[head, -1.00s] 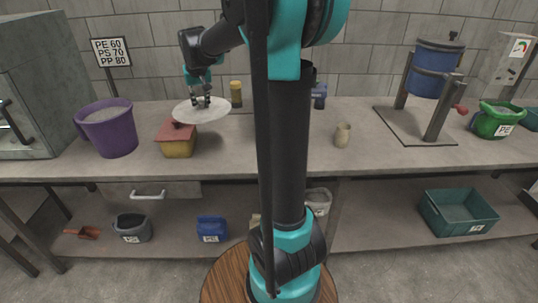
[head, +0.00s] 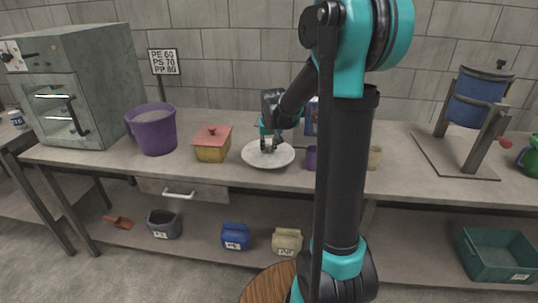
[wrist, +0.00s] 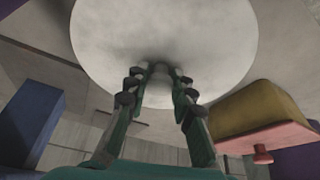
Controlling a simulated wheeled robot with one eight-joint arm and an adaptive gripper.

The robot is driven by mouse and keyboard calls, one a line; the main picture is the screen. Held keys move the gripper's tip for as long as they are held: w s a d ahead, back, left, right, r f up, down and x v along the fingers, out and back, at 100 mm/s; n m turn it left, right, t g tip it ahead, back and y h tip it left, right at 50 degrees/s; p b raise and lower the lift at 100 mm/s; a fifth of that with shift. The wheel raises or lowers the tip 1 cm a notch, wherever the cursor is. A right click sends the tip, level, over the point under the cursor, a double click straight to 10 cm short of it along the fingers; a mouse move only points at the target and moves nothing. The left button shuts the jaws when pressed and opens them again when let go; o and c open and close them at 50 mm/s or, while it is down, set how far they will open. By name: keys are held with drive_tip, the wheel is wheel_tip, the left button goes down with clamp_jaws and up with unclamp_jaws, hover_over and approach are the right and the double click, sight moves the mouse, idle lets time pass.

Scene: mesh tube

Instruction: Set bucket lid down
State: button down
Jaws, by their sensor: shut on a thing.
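The bucket lid (head: 254,158) is a white, flat disc at the front middle of the bench, right of the yellow box. My gripper (head: 268,147) is above its middle, shut on its small grip. The purple bucket (head: 153,134) stands open on the left of the bench, with grey material inside.
A yellow box with a red lid (head: 212,148) stands close left of the white lid. A small purple cup (head: 311,158) and a beige cup (head: 374,158) are to its right. The bench (head: 230,182) has a front edge close by. A blue press (head: 474,99) stands far right.

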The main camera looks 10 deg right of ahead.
sight(268, 151)
drive_tip(key=shift+f, duration=1.65)
drive_tip(key=c, duration=1.3)
unclamp_jaws()
drive_tip(key=shift+f, duration=0.15)
drive_tip(key=v, duration=1.2)
drive_tip(key=s+d+f, duration=0.2)
drive_tip(key=s+f, duration=0.5)
drive_tip(key=s, duration=0.5)
drive_tip(key=s+d+f, duration=0.1)
drive_tip(key=s+f, duration=0.6)
drive_tip(key=s, duration=0.5)
drive_tip(key=shift+s+d+f, duration=0.35)
drive_tip(key=shift+s+d, duration=0.05)
